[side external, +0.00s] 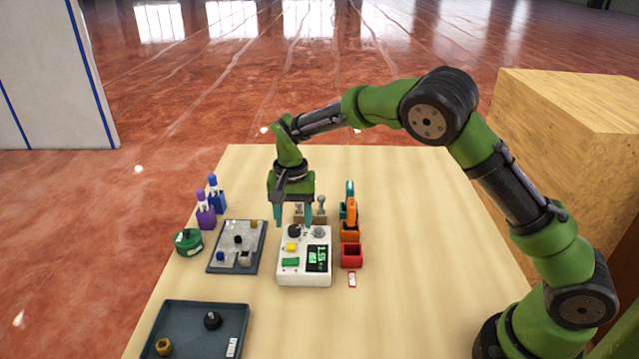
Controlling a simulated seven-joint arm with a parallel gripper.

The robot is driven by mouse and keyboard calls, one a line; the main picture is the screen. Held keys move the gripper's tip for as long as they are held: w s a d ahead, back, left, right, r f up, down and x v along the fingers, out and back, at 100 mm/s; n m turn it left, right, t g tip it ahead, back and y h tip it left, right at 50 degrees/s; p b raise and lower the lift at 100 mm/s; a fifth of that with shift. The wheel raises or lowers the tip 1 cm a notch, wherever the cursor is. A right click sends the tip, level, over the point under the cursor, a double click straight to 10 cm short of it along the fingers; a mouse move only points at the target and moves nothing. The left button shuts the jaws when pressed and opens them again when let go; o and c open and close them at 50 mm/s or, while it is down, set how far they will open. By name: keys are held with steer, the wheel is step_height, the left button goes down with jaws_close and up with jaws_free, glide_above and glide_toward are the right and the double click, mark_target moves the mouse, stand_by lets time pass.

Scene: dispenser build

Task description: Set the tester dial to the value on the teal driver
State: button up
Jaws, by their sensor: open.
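The white tester (289,270) stands near the middle of the table. Its black dial (294,231) is at the back left of its top face. A lit green display (317,258) is on its right side; its digits are too small to read surely. My gripper (293,221) is open and points down, with its teal fingers around or just above the dial; I cannot tell if they touch it. The teal driver (350,187) stands upright at the back of a row of holders right of the tester. Any value on it is not legible.
An orange driver (351,211) and a red empty holder (351,256) stand in front of the teal one. Purple (205,215) and blue (216,195) bottles, a green round container (188,242), a grey tray (222,266) and a dark tray (190,325) are left. The table's right is clear.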

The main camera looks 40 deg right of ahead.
mark_target(297, 228)
step_height(297, 228, up, 15)
stand_by(0.5)
steer(key=s+d+r+n+t+y, duration=0.1)
steer(key=s+d+n+t, duration=0.1)
steer(key=s, duration=1.1)
steer(key=s+d+r+n+t+y, duration=0.1)
steer(key=s+t, duration=0.4)
steer(key=s, duration=0.8)
steer(key=shift+s+d+r+n, duration=0.2)
steer(key=shift+d+r+n, duration=0.4)
steer(key=shift+d+n, duration=0.45)
